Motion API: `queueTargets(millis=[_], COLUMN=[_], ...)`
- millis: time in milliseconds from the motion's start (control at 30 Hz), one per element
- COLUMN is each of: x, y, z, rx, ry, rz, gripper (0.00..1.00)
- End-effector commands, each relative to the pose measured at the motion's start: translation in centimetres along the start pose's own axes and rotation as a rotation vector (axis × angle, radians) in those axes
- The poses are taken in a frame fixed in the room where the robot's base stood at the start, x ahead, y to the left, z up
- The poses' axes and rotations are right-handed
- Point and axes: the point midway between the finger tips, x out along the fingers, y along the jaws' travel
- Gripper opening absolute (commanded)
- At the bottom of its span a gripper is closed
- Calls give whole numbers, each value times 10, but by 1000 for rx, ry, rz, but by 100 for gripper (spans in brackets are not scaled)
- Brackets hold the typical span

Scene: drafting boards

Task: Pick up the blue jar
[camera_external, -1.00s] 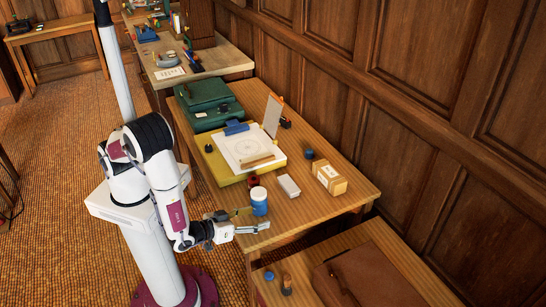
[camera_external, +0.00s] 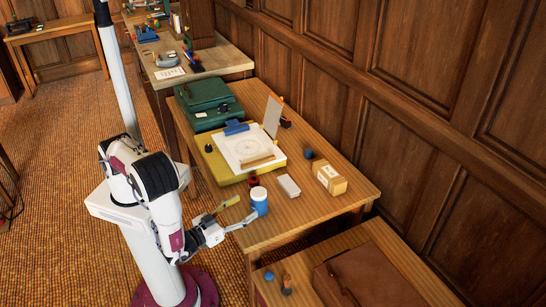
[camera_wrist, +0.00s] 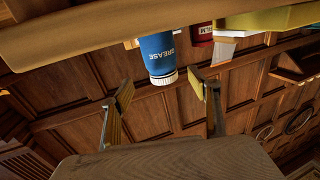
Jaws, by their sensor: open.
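The blue jar (camera_external: 259,206) with a white lid stands upright near the front left edge of the wooden table. In the wrist view the jar (camera_wrist: 157,50) appears upside down, with "GREASE" on its side and its lid toward my gripper's fingers. My gripper (camera_external: 241,208) is just left of the jar in the external view, open and empty, with its fingers spread toward it. In the wrist view the two fingers of my gripper (camera_wrist: 163,88) are apart, and the jar lies beyond the gap between them. I cannot tell whether either finger touches it.
A dark red tin (camera_external: 253,182) stands close behind the jar. A pale grey block (camera_external: 288,186) and a cardboard box (camera_external: 329,178) lie to its right. A yellow board with paper (camera_external: 246,154) and a green case (camera_external: 207,103) are farther back. The front right tabletop is clear.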

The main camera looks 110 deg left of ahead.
Motion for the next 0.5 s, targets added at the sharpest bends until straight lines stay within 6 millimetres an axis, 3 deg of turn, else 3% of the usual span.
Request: queueTargets(millis=[500], x=[24], y=[0], z=[0], rx=[0], ry=[-1], rz=[-1], gripper=[61])
